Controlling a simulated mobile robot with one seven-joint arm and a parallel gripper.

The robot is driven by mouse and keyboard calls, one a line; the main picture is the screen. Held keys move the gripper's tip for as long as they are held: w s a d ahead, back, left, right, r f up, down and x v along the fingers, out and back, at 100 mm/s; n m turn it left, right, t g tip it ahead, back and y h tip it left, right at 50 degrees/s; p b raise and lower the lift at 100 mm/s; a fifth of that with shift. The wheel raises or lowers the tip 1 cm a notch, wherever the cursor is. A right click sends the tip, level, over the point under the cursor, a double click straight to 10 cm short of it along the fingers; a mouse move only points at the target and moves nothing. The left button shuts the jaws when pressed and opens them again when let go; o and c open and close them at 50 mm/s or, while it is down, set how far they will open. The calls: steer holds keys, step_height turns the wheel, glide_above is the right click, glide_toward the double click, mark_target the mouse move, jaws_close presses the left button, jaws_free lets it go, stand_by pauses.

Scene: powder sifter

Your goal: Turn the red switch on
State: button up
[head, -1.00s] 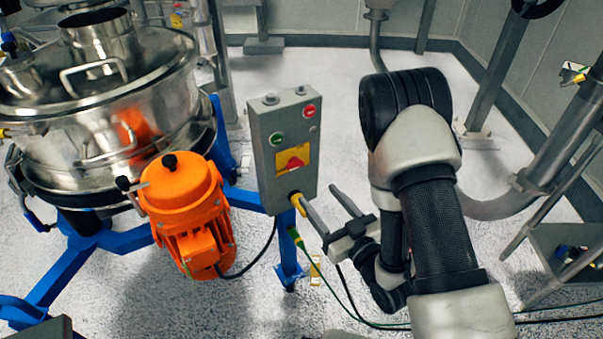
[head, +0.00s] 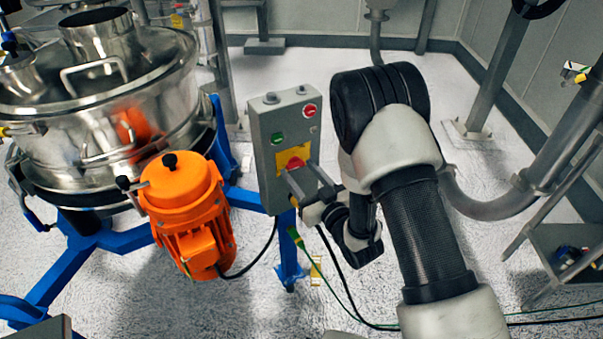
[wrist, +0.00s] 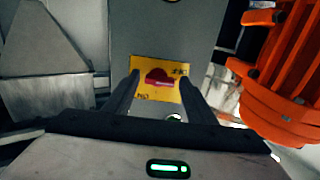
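The red switch (head: 295,163) sits on a yellow plate (head: 284,160) low on the front of the grey control box (head: 268,180). In the wrist view the red switch (wrist: 159,78) lies on its yellow plate between my two fingers. My gripper (head: 303,178) is open, its fingers pointing at the box just in front of the plate. In the wrist view my gripper (wrist: 158,88) has one finger on each side of the switch. I cannot tell whether the fingers touch the box. The lower right of the plate is partly hidden by a finger in the head view.
A green button (head: 277,139) and a red button (head: 309,111) are above the plate. An orange motor (head: 187,205) and a steel sifter (head: 100,95) on a blue frame (head: 95,240) stand to the left. Cables (head: 345,290) hang below the box. Open floor lies behind.

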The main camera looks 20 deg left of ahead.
steer(key=c, duration=0.8)
steer(key=shift+m+b, duration=0.35)
steer(key=shift+m, duration=0.15)
steer(key=m+b, duration=0.3)
steer(key=m, duration=0.3)
steer(key=shift+m, duration=0.3)
steer(key=m+b, duration=0.1)
steer(key=m, duration=0.4)
steer(key=shift+r, duration=0.2)
steer(key=m, duration=0.5)
steer(key=shift+r, duration=0.15)
steer(key=shift+m, duration=0.3)
